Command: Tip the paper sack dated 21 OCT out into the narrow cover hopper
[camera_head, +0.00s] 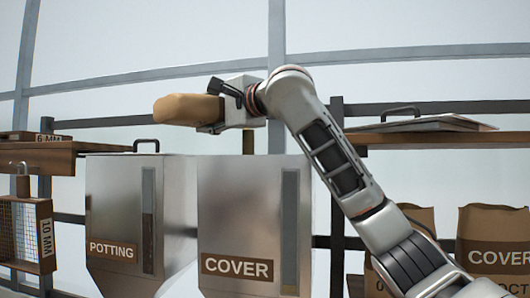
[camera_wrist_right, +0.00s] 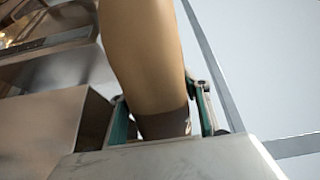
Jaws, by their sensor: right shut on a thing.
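My right gripper (camera_head: 222,112) is shut on a brown paper sack (camera_head: 188,108) and holds it lying on its side, above the hoppers. No date shows on this sack. The right wrist view shows the sack (camera_wrist_right: 145,60) between the two green-lined fingers of the right gripper (camera_wrist_right: 162,112). The steel cover hopper (camera_head: 245,215), labelled COVER, stands below the gripper with a gauge strip at its right side. Its top opening is not visible from here. My left gripper is not in view.
The POTTING hopper (camera_head: 118,205) stands to the left with a handle on top. A lid with a handle (camera_head: 425,124) lies on the right shelf (camera_head: 400,139). A COVER sack (camera_head: 490,235) and another sack (camera_head: 420,218) stand below it. A 10 MM sieve (camera_head: 24,232) hangs left.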

